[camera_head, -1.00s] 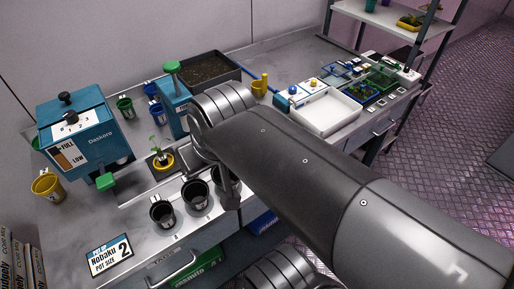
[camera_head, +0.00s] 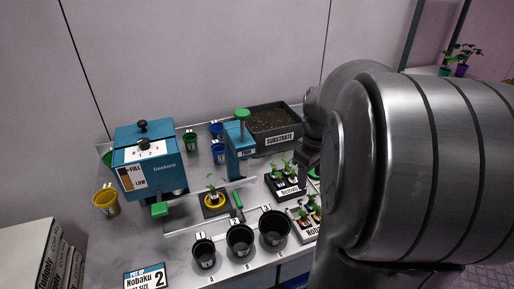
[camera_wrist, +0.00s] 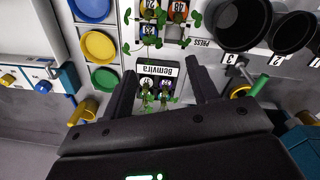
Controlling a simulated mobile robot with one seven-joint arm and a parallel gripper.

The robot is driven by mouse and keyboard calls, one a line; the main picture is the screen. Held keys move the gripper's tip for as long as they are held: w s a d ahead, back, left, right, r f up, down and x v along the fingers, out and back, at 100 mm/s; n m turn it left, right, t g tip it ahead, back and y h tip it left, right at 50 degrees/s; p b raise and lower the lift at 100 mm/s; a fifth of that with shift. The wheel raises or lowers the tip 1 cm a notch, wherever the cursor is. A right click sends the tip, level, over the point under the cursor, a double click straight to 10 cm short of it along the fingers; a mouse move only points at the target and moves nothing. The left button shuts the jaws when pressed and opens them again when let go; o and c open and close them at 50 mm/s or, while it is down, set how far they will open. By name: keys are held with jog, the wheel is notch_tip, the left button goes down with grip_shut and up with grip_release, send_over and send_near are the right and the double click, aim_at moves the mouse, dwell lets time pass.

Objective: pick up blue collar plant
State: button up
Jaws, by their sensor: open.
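In the wrist view my gripper (camera_wrist: 162,88) is open, its two dark fingers on either side of a small tray labelled Bemvira (camera_wrist: 166,71). Small seedlings (camera_wrist: 147,88) in the tray show between the fingers; nothing is clearly gripped, and their collar colours are hard to read. A second tray above it in that view holds seedlings with orange collars (camera_wrist: 179,12) and one that looks blue (camera_wrist: 151,31). In the head view the Bemvira tray (camera_head: 287,192) and the other tray (camera_head: 299,234) sit on the bench, partly behind my arm.
A potted plant with a yellow collar (camera_head: 213,201) stands on the bench. Black pots (camera_head: 240,238) line the front edge. A blue dispenser (camera_head: 146,165) and a substrate box (camera_head: 275,127) stand behind. Round blue, yellow (camera_wrist: 98,46) and green shapes lie beside the trays in the wrist view.

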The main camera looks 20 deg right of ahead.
aim_at(312, 199)
jog(key=f, duration=0.2)
jog(key=d+f, duration=0.1)
jog(key=f, duration=0.1)
jog(key=d+f, duration=0.1)
jog(key=f, duration=0.2)
jog(key=shift+w+d, duration=0.15)
jog(key=shift+d, duration=0.1)
jog(key=f, duration=0.5)
jog(key=shift+w+f, duration=0.1)
jog(key=shift+w, duration=0.1)
jog(key=c, duration=1)
